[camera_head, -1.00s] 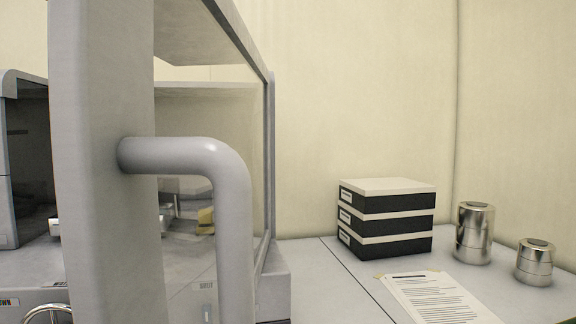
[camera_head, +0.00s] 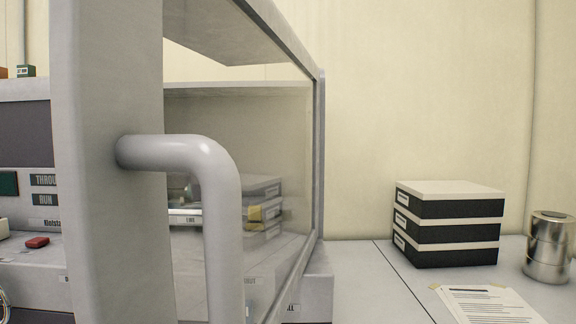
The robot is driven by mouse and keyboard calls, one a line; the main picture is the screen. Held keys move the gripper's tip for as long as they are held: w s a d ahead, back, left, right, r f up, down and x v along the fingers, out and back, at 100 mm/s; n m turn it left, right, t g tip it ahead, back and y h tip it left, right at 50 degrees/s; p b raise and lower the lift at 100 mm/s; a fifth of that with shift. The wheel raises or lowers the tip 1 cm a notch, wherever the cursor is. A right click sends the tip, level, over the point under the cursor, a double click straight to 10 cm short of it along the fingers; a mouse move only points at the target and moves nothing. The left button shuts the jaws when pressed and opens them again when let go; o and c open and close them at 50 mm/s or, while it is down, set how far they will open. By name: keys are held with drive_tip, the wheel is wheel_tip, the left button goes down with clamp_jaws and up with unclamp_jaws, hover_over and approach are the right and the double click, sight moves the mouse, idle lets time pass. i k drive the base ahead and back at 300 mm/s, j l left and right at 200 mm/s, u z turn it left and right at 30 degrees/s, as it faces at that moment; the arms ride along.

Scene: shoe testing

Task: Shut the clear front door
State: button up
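The clear front door (camera_head: 275,150) stands open, swung out towards me. Its thick grey frame edge (camera_head: 105,200) rises close in front of the camera, left of centre. A bent grey bar handle (camera_head: 222,240) sticks out from that edge and runs down out of the picture. The clear pane sits between the near edge and a thin far frame post at the right. The machine's grey front (camera_head: 25,215) shows at the left, partly hidden by the door edge. My gripper is not in view.
A stack of black and white boxes (camera_head: 450,225) stands on the worktop at the right. A printed sheet (camera_head: 488,305) lies in front of it, and a shiny metal cylinder (camera_head: 550,248) stands at the right edge. A red button (camera_head: 37,242) shows at the left.

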sight(113, 155)
drive_tip(key=k+j, duration=0.15)
drive_tip(key=k, duration=1.05)
